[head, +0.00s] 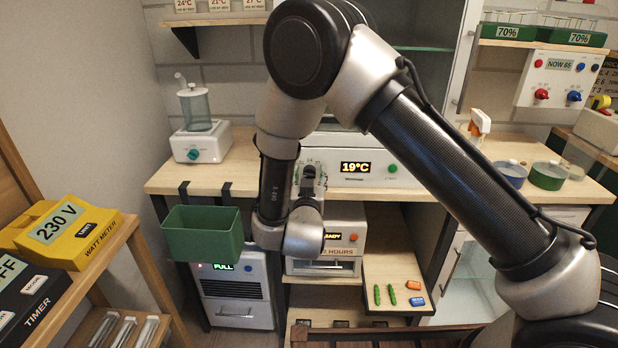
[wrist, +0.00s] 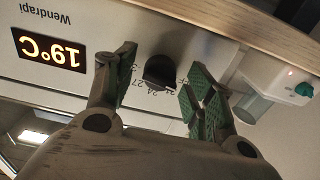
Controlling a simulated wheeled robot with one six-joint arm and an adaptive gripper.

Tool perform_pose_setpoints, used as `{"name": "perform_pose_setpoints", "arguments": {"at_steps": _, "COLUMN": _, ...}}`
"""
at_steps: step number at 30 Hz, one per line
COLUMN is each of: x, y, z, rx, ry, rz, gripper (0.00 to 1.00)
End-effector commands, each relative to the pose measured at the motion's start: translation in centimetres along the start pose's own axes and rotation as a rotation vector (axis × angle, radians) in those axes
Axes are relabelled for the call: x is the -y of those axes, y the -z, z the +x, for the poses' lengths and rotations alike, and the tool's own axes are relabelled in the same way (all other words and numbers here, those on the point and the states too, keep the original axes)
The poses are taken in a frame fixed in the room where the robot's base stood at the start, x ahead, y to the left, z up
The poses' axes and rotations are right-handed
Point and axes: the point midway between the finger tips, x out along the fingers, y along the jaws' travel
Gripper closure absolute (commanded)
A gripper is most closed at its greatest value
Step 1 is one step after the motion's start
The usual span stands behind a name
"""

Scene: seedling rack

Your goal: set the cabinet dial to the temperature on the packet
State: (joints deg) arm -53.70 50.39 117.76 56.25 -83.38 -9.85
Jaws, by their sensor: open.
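The white cabinet (head: 374,180) stands on the wooden counter, and its display (head: 356,167) reads 19°C. In the wrist view the picture is upside down; the display (wrist: 48,50) reads 19°C there too. The black dial (wrist: 160,72) sits on the cabinet front with printed numbers around it, including 24 and 27. My gripper (wrist: 162,68) is open, one finger on each side of the dial, with visible gaps in the picture. Cards marked 24°C (head: 185,5) and 21°C (head: 220,5) stand on the upper left shelf; no packet is clearly identifiable.
A white humidifier-like device (head: 200,145) stands left of the cabinet. A green bin (head: 203,235) hangs at the counter front. A wooden board (head: 395,270) below holds small green and coloured items.

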Motion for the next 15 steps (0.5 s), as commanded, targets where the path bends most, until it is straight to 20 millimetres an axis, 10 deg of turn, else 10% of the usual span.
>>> {"name": "perform_pose_setpoints", "arguments": {"at_steps": 3, "x": 0.01, "y": 0.0, "z": -0.02, "rx": 0.0, "ry": 0.0, "rz": 0.0, "gripper": 0.48}}
{"name": "perform_pose_setpoints", "arguments": {"at_steps": 10, "x": 0.01, "y": 0.0, "z": -0.04, "rx": 0.0, "ry": 0.0, "rz": 0.0, "gripper": 0.9}}
{"name": "perform_pose_setpoints", "arguments": {"at_steps": 15, "x": 0.01, "y": -0.01, "z": -0.05, "rx": 0.001, "ry": 0.0, "rz": 0.002, "gripper": 0.93}}
